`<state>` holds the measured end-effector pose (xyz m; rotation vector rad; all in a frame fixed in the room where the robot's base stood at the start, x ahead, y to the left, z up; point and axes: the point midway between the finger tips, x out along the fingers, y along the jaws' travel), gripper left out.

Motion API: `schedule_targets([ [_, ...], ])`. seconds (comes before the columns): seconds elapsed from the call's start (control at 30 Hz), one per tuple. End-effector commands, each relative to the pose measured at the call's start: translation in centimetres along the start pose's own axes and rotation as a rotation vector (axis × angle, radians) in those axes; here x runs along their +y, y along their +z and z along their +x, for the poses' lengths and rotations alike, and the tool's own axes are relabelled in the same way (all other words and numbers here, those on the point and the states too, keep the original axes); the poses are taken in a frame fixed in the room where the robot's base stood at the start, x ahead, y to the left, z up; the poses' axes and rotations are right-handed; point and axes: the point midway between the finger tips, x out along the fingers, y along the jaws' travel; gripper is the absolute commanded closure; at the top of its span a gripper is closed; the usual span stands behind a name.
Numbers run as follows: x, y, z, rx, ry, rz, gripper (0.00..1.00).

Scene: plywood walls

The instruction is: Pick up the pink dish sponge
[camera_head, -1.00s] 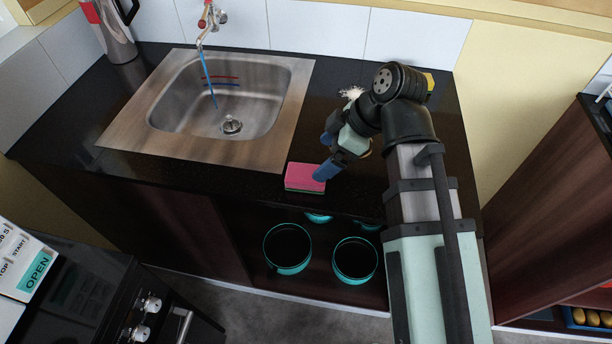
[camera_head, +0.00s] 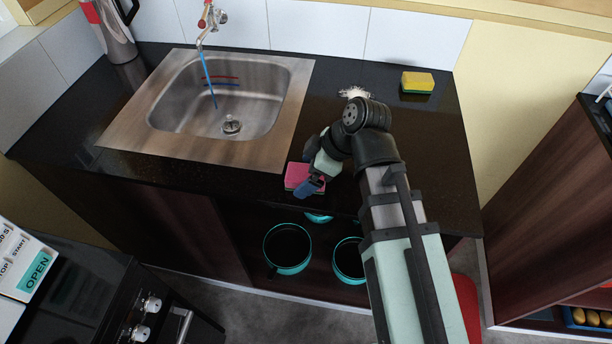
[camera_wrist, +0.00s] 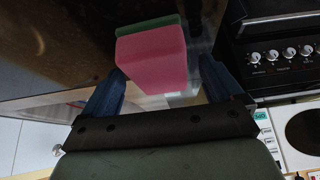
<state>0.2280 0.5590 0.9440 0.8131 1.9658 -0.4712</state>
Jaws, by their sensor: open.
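The pink dish sponge (camera_head: 296,176), with a green scouring side, lies on the black counter near its front edge, just right of the sink. In the wrist view the sponge (camera_wrist: 152,62) sits between and just beyond my two blue fingertips. My gripper (camera_head: 313,185) is at the sponge's right side and covers part of it in the head view. In the wrist view my gripper (camera_wrist: 162,75) is open, with a finger to each side of the sponge. I cannot tell whether either finger touches it.
A steel sink (camera_head: 215,105) is set in the counter to the left. A yellow sponge (camera_head: 418,82) lies at the back right, and a white brush (camera_head: 353,92) lies behind my arm. Teal pots (camera_head: 287,248) stand on the open shelf below.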

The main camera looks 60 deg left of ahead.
Motion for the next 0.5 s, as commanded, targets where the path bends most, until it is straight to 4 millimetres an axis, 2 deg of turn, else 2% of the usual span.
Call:
schedule_targets([
  [0.1,-0.03,-0.01,0.98,0.000,-0.001,0.000,0.07],
  [0.33,-0.01,-0.01,1.10,0.000,0.001,0.000,0.07],
  [0.5,-0.01,-0.01,1.09,0.000,0.001,0.000,0.21],
])
